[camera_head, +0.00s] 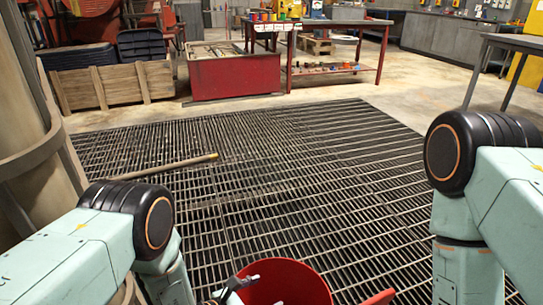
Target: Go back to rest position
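My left arm (130,225) comes in from the lower left, bends at a black joint and runs down out of the picture. A small pale teal part with a dark tip (236,285), perhaps of my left gripper, shows at the bottom by the left rim of a red round bucket (290,284). Whether it is open or shut, or touches the bucket, I cannot tell. My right arm (465,265) comes in from the right and runs straight down past the bottom edge. Its gripper is out of view.
A dark floor grating (300,170) lies ahead, mostly clear. A pole (165,168) with a yellowish tip juts over it from the left, by a thick column (30,130). Beyond stand a wooden crate (115,85), a red bin (235,77) and a red-legged workbench (335,72).

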